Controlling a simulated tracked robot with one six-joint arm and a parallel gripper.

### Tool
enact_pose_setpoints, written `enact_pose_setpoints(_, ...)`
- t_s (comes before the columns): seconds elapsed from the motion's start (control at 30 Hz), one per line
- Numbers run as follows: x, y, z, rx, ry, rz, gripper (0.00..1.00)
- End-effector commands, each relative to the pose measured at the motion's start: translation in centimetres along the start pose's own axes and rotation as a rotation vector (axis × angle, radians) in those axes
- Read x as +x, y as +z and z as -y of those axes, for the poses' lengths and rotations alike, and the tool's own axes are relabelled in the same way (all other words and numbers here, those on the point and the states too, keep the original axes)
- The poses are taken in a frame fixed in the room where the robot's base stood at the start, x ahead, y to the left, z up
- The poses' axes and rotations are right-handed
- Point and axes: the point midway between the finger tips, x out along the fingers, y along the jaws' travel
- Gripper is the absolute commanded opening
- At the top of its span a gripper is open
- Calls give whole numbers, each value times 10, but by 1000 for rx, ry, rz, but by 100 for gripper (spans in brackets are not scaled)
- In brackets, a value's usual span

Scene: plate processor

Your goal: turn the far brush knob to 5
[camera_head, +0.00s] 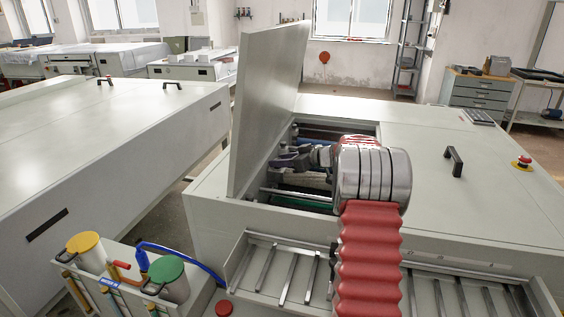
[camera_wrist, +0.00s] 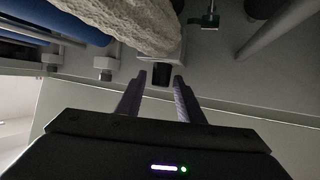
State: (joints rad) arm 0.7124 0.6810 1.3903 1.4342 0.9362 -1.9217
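The plate processor (camera_head: 425,215) has its lid (camera_head: 268,95) raised. My gripper (camera_head: 280,160) reaches into the open bay from the right, with its fingers near the lid's inner side. In the wrist view my gripper (camera_wrist: 160,80) is open, its two fingers apart. A small black knob (camera_wrist: 161,74) sits in the gap at the fingertips, below a grey block at the end of a cream fluffy brush roller (camera_wrist: 130,22). I cannot tell whether the fingers touch the knob. No dial numbers can be read. In the head view the knob cannot be made out.
Blue rollers (camera_wrist: 60,24), a green-and-metal fitting (camera_wrist: 208,18) and a grey bar (camera_wrist: 275,30) are close around the gripper. The raised lid stands close to it on the left. A black handle (camera_head: 454,161) and a red emergency button (camera_head: 522,162) are on the right cover.

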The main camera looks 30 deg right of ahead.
Motion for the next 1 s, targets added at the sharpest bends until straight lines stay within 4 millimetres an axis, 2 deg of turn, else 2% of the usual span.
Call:
enact_pose_setpoints(0.47,-5,2,0,2,-2,2,40)
enact_pose_setpoints(0.67,-29,1,0,1,0,2,40)
enact_pose_setpoints(1.0,-88,2,-1,2,2,1,40)
